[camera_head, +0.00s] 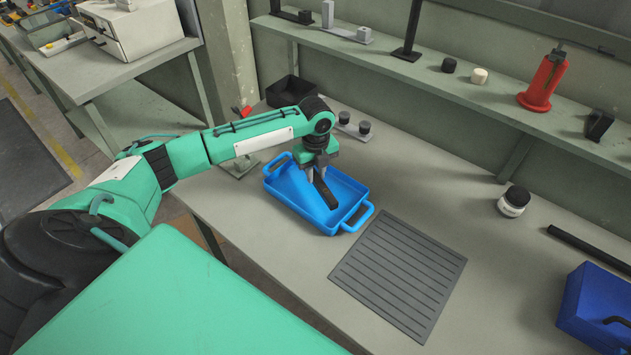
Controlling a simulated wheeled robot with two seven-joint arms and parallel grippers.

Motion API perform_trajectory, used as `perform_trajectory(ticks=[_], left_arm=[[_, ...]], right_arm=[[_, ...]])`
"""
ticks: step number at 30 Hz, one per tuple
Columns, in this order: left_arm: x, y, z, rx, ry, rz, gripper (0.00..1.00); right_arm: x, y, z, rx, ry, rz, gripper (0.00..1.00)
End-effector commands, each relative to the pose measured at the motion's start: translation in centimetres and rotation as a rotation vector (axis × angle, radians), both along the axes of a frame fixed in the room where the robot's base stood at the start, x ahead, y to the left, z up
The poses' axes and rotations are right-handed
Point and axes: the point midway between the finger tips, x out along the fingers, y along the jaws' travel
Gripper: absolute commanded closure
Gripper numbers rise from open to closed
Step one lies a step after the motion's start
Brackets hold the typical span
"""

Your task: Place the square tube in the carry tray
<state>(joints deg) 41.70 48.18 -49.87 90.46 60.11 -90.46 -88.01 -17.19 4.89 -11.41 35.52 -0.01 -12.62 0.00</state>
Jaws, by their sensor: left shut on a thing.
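The blue carry tray (291,188) with two end handles stands on the grey workbench, left of the ribbed mat. My left gripper (317,172) reaches over the tray from the upper left, pointing down, and is shut on the dark square tube (327,194). The tube slants down toward the front right, within the tray's outline. I cannot tell whether its lower end touches the tray floor. The gripper hides the tube's upper end. My right gripper is not in view.
A black ribbed mat (398,273) lies right of the tray. A small white jar with a black lid (514,201), a dark bar (588,248) and a blue box (596,306) are farther right. A black open bin (291,90) stands behind the tray. A shelf with a red tool (543,82) runs along the back.

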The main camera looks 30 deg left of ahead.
Motion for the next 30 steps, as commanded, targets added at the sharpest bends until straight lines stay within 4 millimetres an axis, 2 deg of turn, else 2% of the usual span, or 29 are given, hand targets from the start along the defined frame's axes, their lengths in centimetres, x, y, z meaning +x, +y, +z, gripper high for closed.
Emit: perform_trajectory(ticks=[5, 12, 23, 24, 27, 30], left_arm=[[0.0, 0.0, -1.2, 0.000, 0.000, -0.001, 1.00], [-0.1, 0.0, -4.5, 0.000, 0.001, 0.000, 1.00], [0.0, 0.0, -4.9, 0.000, 0.000, 0.000, 1.00], [0.0, 0.0, -4.9, 0.001, 0.000, 0.000, 0.72], [0.0, 0.0, -4.9, 0.001, 0.000, 0.000, 0.56], [0.0, 0.0, -4.9, 0.001, 0.000, 0.000, 0.56]], right_arm=[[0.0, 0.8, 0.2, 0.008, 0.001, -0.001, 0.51], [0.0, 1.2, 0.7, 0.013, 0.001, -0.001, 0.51], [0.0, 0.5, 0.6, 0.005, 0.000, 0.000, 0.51], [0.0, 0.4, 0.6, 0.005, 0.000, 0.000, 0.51], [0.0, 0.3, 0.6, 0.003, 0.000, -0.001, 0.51], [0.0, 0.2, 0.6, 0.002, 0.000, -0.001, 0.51]])
